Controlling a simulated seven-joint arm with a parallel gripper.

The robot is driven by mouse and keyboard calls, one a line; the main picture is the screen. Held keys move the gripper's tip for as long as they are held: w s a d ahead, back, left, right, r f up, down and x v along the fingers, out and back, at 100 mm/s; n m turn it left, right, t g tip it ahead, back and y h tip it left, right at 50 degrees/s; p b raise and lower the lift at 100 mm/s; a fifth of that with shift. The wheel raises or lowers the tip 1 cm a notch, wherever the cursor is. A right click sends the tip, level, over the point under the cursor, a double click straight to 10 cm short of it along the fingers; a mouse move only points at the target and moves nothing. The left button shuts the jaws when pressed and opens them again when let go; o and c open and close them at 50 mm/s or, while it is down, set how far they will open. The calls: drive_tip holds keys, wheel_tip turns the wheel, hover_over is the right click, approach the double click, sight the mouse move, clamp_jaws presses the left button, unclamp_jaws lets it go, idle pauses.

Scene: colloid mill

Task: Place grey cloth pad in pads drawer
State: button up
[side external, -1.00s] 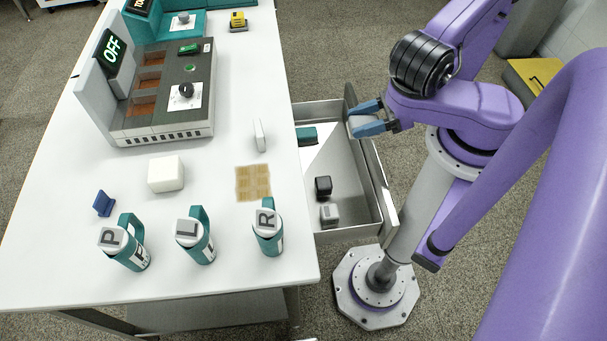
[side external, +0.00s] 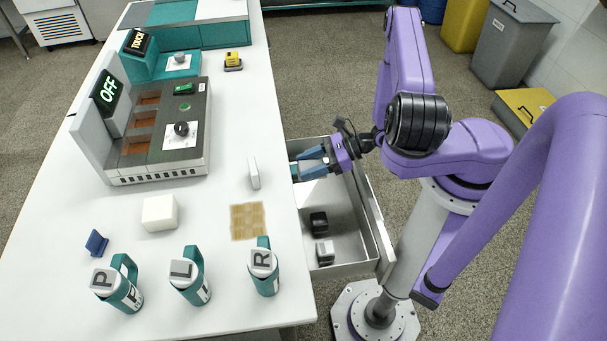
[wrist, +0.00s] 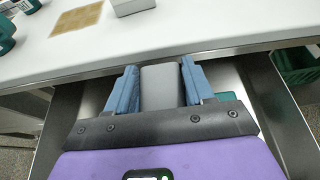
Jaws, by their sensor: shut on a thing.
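My gripper (side external: 313,164) is over the inner end of the open metal drawer (side external: 372,222), close to the table edge. In the wrist view its blue fingers (wrist: 161,86) are closed on the sides of a grey block-like piece, which looks like the grey cloth pad (wrist: 161,88). How high the pad is above the drawer floor is hard to tell. Inside the drawer, a black block (side external: 319,222) and a light grey block (side external: 325,252) lie toward the near end. A teal item (wrist: 229,97) shows beside the right finger in the wrist view.
On the white table (side external: 215,215) are a tan squared mat (side external: 248,221), a thin white block (side external: 254,172), a white cube (side external: 160,213) and teal lettered bottles (side external: 264,274). A machine with an OFF display (side external: 108,91) stands behind. The drawer's middle floor looks clear.

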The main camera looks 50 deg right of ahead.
drive_tip(key=shift+w+a+f, duration=0.1)
drive_tip(key=shift+w+f, duration=0.85)
drive_tip(key=shift+f, duration=1.65)
drive_tip(key=shift+f, duration=0.6)
drive_tip(key=o, duration=1)
